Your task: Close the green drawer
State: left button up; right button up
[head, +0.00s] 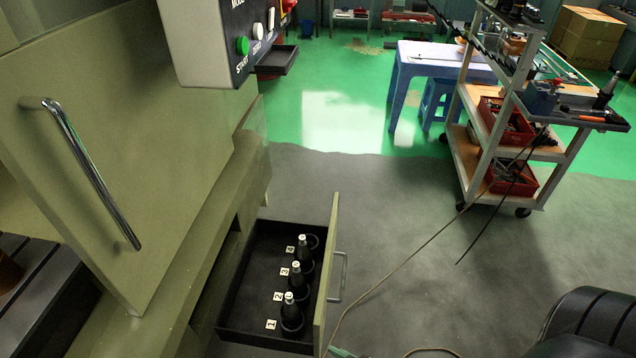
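The green drawer (327,270) is pulled out of the olive-green machine at the bottom centre of the head view. Its front panel stands to the right, with a metal bar handle (341,278) on its outer face. Inside its dark tray (250,285) are several black tool holders (296,275) with light tips, beside number labels 1 to 4. The drawer's slot in the machine is at its left. Neither of my grippers shows in this view.
The machine's door with a long chrome handle (92,172) fills the left. A control box (215,40) hangs above. A cart (480,140) with red bins stands at the right. A black seat (590,325) is at lower right. A cable (400,240) crosses the grey floor.

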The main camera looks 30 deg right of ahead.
aim_at(249, 314)
jog(key=k+l+z, duration=0.15)
jog(key=z, duration=0.25)
jog(key=k+l+z, duration=0.25)
jog(key=z, duration=0.15)
